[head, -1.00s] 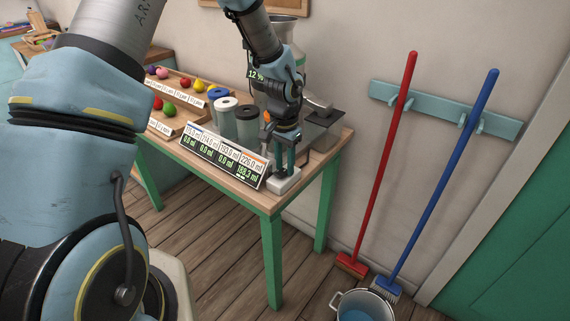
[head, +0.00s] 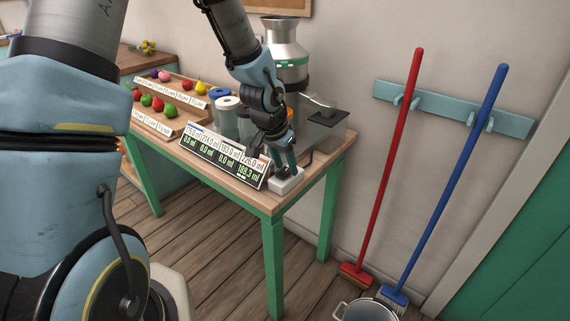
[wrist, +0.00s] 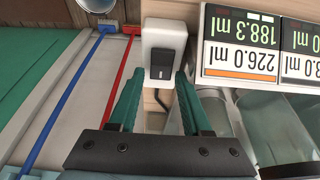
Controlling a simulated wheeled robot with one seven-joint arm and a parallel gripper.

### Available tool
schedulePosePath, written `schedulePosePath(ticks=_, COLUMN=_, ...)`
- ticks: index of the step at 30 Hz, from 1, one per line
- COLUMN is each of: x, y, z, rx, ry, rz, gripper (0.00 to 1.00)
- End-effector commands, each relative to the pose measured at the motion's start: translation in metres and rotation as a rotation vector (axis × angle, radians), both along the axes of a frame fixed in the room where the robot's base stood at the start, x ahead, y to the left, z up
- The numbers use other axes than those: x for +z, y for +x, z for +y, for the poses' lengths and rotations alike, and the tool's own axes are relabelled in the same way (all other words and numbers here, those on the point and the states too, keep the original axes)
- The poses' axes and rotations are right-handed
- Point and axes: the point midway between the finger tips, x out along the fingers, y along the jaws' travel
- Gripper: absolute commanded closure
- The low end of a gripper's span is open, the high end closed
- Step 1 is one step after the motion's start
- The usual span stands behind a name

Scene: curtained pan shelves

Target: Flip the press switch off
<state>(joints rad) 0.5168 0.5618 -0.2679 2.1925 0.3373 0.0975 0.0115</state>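The press switch (wrist: 162,64) is a black rocker on a small white box (wrist: 182,34). The box sits at the table's front right corner, and in the head view (head: 289,187) it shows just below my gripper. My gripper (wrist: 160,77) has two green fingers with a clear gap between their tips, and nothing is held. In the wrist view the tips lie on either side of the rocker's near end. In the head view my gripper (head: 285,171) is tilted, with its fingertips close over the box. Whether they touch it, I cannot tell.
A display panel (head: 224,158) with volume readouts stands left of the switch box. Jars (head: 228,117), a metal machine (head: 285,55) and trays of coloured fruit (head: 165,105) are behind it. A red broom (head: 390,165) and a blue broom (head: 450,185) lean right of the table.

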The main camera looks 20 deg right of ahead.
Motion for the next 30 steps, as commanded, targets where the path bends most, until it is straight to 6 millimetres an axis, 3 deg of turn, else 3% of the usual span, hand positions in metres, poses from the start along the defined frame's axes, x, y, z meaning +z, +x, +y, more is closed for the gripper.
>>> schedulePosePath(ticks=3, x=0.0, y=0.001, z=0.0004, rx=0.001, ry=0.0, rz=-0.001, gripper=0.35)
schedulePosePath(ticks=20, x=0.0016, y=0.0033, z=0.0004, rx=0.004, ry=0.016, rz=0.007, gripper=0.35)
schedulePosePath(ticks=30, x=0.0027, y=0.0057, z=-0.0069, rx=0.002, ry=0.19, rz=0.106, gripper=0.35)
